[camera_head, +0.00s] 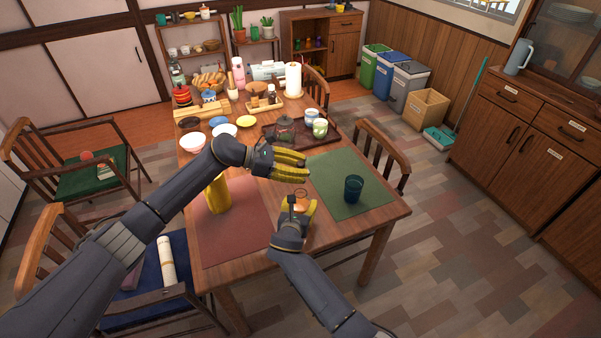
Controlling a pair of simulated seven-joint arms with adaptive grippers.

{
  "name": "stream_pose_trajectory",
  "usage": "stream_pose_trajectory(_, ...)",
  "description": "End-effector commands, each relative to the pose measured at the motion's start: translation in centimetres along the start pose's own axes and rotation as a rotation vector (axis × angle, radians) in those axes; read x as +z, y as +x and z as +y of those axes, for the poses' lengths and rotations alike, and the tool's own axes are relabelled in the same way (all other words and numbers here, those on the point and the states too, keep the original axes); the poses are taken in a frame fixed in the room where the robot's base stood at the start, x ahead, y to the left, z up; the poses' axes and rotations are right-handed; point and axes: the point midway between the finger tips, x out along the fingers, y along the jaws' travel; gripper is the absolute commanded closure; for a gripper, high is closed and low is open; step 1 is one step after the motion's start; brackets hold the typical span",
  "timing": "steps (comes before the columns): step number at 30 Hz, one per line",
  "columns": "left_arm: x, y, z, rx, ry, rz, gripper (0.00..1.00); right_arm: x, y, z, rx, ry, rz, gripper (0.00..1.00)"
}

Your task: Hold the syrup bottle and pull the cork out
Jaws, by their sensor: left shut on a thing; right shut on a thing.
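My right gripper (301,211) has yellow fingers and is shut around the syrup bottle (301,196), a small amber, glassy shape. It holds the bottle over the gap between the red and green mats. My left gripper (304,167) is higher and slightly farther back, its yellow fingers closed and pointing right. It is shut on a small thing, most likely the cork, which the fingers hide. A visible gap lies between the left fingers and the top of the bottle.
A yellow bottle-like object (217,194) stands on the red mat (235,245). A dark blue cup (353,188) stands on the green mat (350,210). Behind the grippers, a dark tray (330,140) holds a glass pot (284,128) and cups. The front of the red mat is clear.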

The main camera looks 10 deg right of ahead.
Motion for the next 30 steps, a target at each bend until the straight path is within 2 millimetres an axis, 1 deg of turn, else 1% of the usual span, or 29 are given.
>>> stream_pose_trajectory(9,0.66,-0.3,-0.02,0.0,0.0,0.0,0.77,0.01,-0.01,0.04,0.001,0.001,0.0,0.86)
stream_pose_trajectory(22,0.78,-0.34,-0.03,0.0,-0.001,0.0,0.77,0.02,-0.01,0.04,0.001,0.001,0.0,0.86)
stream_pose_trajectory(23,0.78,-0.34,-0.03,0.0,0.0,0.0,0.77,0.02,-0.01,0.04,0.001,0.001,0.0,0.36)
stream_pose_trajectory(27,0.78,-0.34,-0.03,0.0,0.0,0.0,0.77,0.02,-0.01,0.03,0.001,0.0,0.0,0.19)
stream_pose_trajectory(29,0.78,-0.34,-0.03,0.0,0.0,0.0,0.77,0.02,-0.01,0.03,0.001,0.0,0.0,0.13)
stream_pose_trajectory(30,0.78,-0.34,-0.03,0.0,0.0,0.0,0.77,0.02,-0.01,0.03,0.0,0.0,0.0,0.11)
